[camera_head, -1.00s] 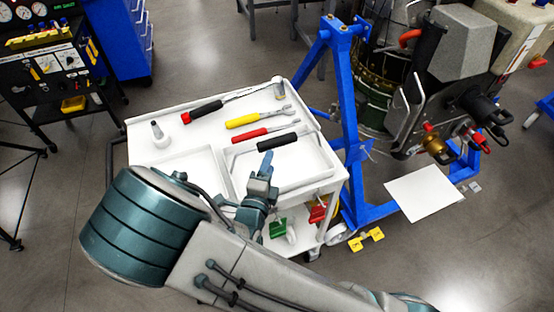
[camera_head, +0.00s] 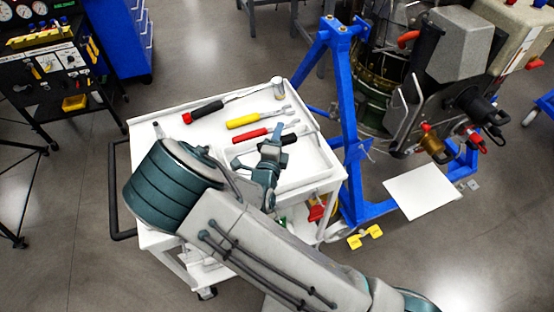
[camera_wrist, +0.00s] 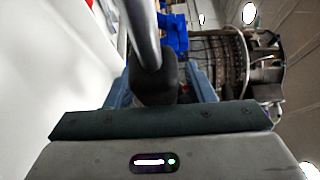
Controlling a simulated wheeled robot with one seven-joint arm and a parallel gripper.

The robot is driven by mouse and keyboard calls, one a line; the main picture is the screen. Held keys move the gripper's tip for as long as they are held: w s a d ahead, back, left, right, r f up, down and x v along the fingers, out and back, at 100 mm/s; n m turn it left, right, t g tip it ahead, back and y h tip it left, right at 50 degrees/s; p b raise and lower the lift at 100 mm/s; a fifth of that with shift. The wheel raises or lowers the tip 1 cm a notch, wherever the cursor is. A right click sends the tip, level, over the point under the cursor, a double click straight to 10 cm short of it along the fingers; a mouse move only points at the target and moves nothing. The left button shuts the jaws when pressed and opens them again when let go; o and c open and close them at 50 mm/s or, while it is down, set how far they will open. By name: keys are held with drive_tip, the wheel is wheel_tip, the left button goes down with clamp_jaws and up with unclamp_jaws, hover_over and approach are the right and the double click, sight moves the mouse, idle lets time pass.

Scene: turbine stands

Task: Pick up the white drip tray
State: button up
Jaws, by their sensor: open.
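A flat white sheet-like panel (camera_head: 422,191), the likeliest drip tray, lies on the grey floor at the right, in front of the blue engine stand. No raised rim can be made out. My gripper (camera_head: 277,131) is well to the left of it, over the white cart, close to the black-handled tool (camera_head: 289,139). In the wrist view my gripper (camera_wrist: 158,88) is open. A dark handle (camera_wrist: 155,85) with a grey shaft stands between the blue fingers; whether they touch it cannot be told. The white panel does not show there.
The white cart (camera_head: 309,113) carries a red-black tool (camera_head: 203,111), a yellow-handled tool (camera_head: 243,121) and a red-handled tool (camera_head: 252,134). The blue stand (camera_head: 348,130) is between cart and panel. A yellow piece (camera_head: 365,237) lies on the floor. Floor right of it is clear.

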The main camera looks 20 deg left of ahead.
clamp_jaws()
drive_tip(key=shift+r, duration=0.15)
drive_tip(key=s+d+r, duration=0.1)
drive_tip(key=d+r, duration=0.9)
drive_tip(key=d, duration=0.1)
drive_tip(key=shift+s+d+r+b, duration=0.25)
drive_tip(key=shift+s+r+b, duration=0.1)
drive_tip(key=shift+r+b, duration=0.1)
idle(0.3)
drive_tip(key=c, duration=0.8)
unclamp_jaws()
clamp_jaws()
